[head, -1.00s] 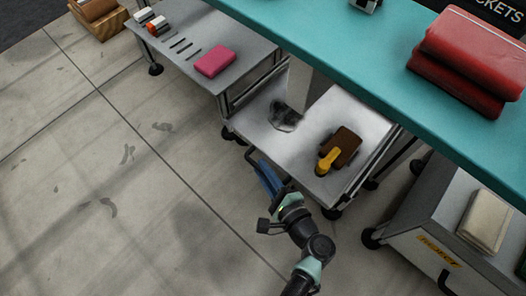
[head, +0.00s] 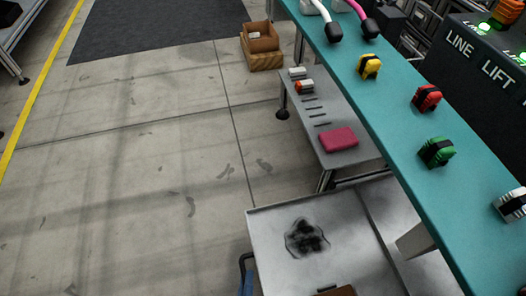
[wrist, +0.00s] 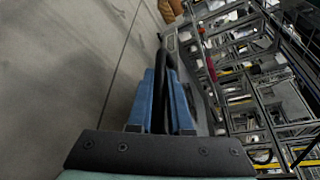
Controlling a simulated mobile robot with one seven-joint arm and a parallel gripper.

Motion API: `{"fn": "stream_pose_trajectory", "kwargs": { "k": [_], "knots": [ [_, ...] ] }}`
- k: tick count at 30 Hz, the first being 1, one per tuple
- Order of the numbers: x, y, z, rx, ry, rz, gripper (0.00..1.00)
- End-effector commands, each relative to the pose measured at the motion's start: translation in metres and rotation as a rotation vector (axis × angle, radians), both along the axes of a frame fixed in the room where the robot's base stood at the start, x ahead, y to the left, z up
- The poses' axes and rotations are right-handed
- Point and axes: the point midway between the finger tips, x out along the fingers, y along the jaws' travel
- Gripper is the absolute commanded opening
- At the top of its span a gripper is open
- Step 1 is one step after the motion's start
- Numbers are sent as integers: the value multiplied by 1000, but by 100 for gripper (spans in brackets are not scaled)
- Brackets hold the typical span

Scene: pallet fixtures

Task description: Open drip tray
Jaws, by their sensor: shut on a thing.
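The drip tray (head: 275,270) is a shallow grey metal tray with a dark wet stain on its floor, at the bottom of the head view. It stands out from under the teal bench, past the line of the low shelf. Its near end is cut off by the picture edge. My gripper (wrist: 160,78) has blue fingers, shut on the tray's black bar handle (wrist: 165,52) in the wrist view. In the head view only a bit of blue finger (head: 246,276) shows at the tray's left edge.
A low grey shelf (head: 345,160) holds a pink block (head: 338,139) and small parts. The teal bench (head: 400,120) with coloured handles overhangs at right. A brown item (head: 338,291) shows at the bottom edge. The concrete floor (head: 150,190) at left is clear.

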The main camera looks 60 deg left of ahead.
Motion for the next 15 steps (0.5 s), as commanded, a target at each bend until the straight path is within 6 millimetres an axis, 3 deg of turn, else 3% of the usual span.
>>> {"fn": "stream_pose_trajectory", "kwargs": {
  "k": [15],
  "knots": [
    [-10, 2, 0, 1, 1, -3, 0]
  ]
}}
